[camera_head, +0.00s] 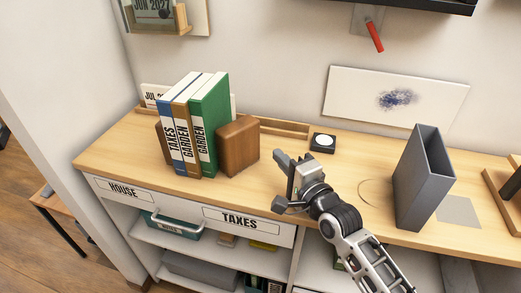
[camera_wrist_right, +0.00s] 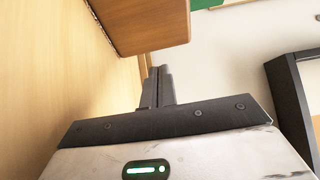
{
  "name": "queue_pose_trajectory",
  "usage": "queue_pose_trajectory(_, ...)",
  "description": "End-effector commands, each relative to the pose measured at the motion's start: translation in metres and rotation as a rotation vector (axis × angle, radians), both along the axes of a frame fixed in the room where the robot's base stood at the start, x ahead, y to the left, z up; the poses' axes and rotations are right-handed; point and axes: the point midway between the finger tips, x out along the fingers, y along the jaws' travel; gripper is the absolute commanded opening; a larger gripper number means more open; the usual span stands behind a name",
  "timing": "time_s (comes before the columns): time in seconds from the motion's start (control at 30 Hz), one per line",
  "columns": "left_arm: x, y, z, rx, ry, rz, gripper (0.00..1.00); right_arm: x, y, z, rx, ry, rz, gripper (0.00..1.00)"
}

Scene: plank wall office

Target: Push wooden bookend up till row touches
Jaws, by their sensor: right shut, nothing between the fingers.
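A row of upright books stands on the wooden cabinet top: a blue one (camera_head: 169,133), a tan one (camera_head: 186,135) and a green one (camera_head: 209,118). A brown wooden bookend (camera_head: 238,146) stands at the right end of the row, close to the green book; whether they touch is hard to tell. It also shows at the top of the right wrist view (camera_wrist_right: 145,22). Another brown bookend (camera_head: 160,140) shows partly at the left end. My right gripper (camera_head: 289,182) is shut and empty, to the right of the bookend and apart from it; its fingertips show in the right wrist view (camera_wrist_right: 160,72). My left gripper is out of view.
A grey upright holder (camera_head: 422,178) stands right of my right arm. A small black box with a white disc (camera_head: 323,142) lies behind the gripper. A low wooden rail (camera_head: 284,127) runs along the wall. Labelled shelves are below the top's front edge.

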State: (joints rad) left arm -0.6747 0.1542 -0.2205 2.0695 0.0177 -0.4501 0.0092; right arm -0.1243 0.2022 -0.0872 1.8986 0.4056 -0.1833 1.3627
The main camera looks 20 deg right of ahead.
Motion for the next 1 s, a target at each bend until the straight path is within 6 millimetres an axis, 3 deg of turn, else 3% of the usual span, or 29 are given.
queue_pose_trajectory(0.1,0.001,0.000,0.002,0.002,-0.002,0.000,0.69,0.024,0.006,0.002,0.000,-0.001,0.000,0.00)
queue_pose_trajectory(0.3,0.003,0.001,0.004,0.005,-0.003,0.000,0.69,0.037,0.029,0.000,0.001,0.001,-0.001,0.00)
queue_pose_trajectory(0.8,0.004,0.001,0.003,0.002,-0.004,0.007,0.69,0.042,0.038,-0.001,-0.001,0.001,0.000,0.00)
queue_pose_trajectory(1.0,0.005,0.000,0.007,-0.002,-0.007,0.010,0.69,0.057,0.061,0.000,0.003,0.002,0.001,0.00)
